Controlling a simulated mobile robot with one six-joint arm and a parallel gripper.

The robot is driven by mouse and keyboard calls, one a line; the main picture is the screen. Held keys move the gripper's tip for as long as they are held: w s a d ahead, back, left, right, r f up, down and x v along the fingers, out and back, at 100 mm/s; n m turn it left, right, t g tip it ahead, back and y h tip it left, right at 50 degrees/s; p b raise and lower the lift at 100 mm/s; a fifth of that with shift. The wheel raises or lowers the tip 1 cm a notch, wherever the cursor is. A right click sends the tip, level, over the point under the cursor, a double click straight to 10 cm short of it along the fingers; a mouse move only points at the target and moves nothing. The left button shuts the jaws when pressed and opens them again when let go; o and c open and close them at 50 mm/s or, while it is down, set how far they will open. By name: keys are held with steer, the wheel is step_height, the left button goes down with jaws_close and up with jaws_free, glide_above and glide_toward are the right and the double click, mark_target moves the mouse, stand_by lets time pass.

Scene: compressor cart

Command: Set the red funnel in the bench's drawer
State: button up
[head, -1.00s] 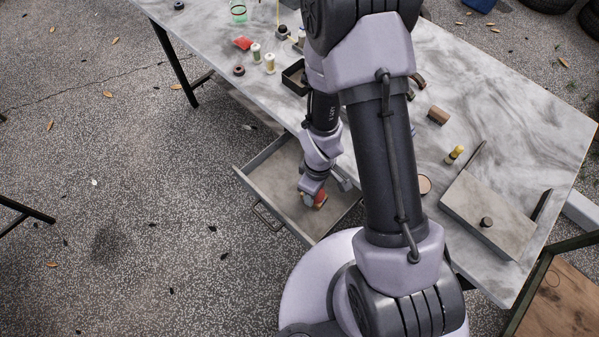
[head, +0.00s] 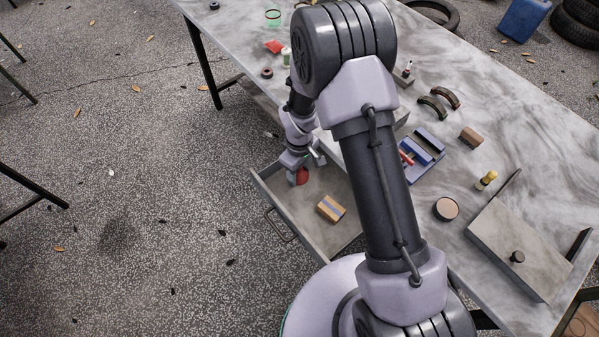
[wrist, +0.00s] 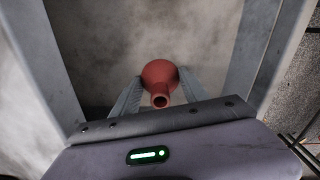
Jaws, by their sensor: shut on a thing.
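The red funnel (head: 302,176) is in my gripper (head: 299,173), over the left part of the open drawer (head: 283,211) of the bench. In the wrist view the funnel (wrist: 159,73) sits between the two fingers of my gripper (wrist: 160,84), its narrow spout toward the camera and its wide part away. The drawer's pale floor lies behind it, with side walls to the left and right. I cannot tell whether the funnel touches the drawer floor.
An orange and blue box (head: 331,208) lies in the drawer, right of the funnel. The bench top (head: 500,110) carries a blue tray (head: 425,157), a round tin (head: 446,209), a brown block (head: 471,137) and a grey lidded panel (head: 510,248). Drawer floor around the box is bare.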

steer(key=o, duration=1.3)
steer(key=s+d+r+m+t+p, duration=0.1)
steer(key=s+d+r+m+p, duration=0.15)
steer(key=r, duration=1.25)
steer(key=s+d+r+m+t+p, duration=0.1)
steer(key=r+m+p, duration=0.2)
steer(key=r, duration=1.2)
steer(key=s+d+r+m+t, duration=0.1)
steer(key=s+r+m, duration=0.1)
steer(key=s+r, duration=0.2)
steer(key=s+r+m+t+y, duration=0.1)
steer(key=s+r+m, duration=0.2)
steer(key=s, duration=0.4)
steer(key=s+d+r+m+t+y, duration=0.1)
steer(key=s+r+m, duration=0.2)
steer(key=s+r, duration=0.2)
steer(key=shift+s+d+r+t, duration=0.15)
steer(key=shift+s+d+t, duration=0.2)
steer(key=shift+s+t, duration=0.1)
